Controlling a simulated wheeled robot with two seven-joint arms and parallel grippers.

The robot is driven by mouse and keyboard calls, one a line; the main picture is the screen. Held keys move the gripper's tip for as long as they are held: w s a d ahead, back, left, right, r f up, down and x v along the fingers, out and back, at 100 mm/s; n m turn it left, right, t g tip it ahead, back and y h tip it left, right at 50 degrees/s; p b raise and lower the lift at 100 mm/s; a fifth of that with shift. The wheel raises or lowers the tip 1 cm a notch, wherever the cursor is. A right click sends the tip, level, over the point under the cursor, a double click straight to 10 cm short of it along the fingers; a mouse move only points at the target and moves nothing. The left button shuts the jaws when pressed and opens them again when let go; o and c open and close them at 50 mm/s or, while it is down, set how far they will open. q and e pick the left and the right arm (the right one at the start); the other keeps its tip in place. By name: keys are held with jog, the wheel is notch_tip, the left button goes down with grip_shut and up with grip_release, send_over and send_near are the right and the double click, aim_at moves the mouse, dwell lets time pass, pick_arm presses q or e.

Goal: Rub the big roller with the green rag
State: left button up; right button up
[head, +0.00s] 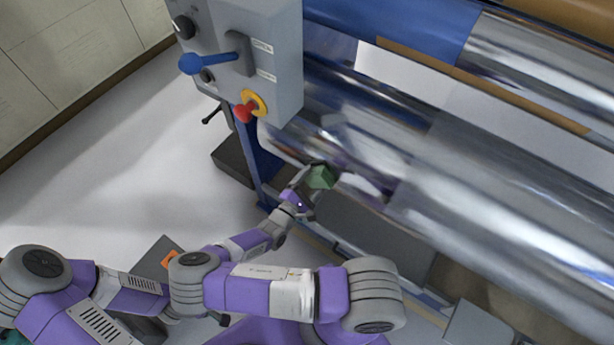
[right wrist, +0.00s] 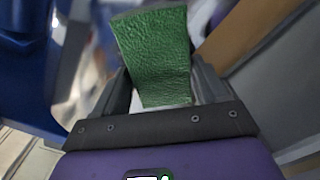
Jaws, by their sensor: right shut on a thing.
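The big roller (head: 470,200) is a long, shiny metal cylinder running diagonally across the right of the head view. My right gripper (head: 306,188) is shut on the green rag (head: 321,177), close to the near lower side of the roller's left end. I cannot tell whether the rag touches the roller. In the right wrist view the rag (right wrist: 155,55) stands up between the two fingers, textured and wider at its far end. My left gripper is not in view.
A grey control box (head: 245,55) with a blue lever (head: 205,63) and a red emergency knob (head: 245,110) stands left of the rollers. White film (head: 480,95) and a blue roller (head: 400,25) lie farther back. The pale floor (head: 110,170) at left is open.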

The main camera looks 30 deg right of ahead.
jog(key=shift+s+d+r+p, duration=0.1)
jog(key=shift+s+d+p, duration=0.35)
jog(key=shift+s, duration=0.4)
jog(key=s+p, duration=0.1)
jog(key=s+d+p, duration=0.1)
jog(key=shift+s+r, duration=0.1)
jog(key=shift+s, duration=0.2)
jog(key=shift+s+d+p, duration=0.15)
jog(key=shift+s+p, duration=0.15)
jog(key=shift+s, duration=0.1)
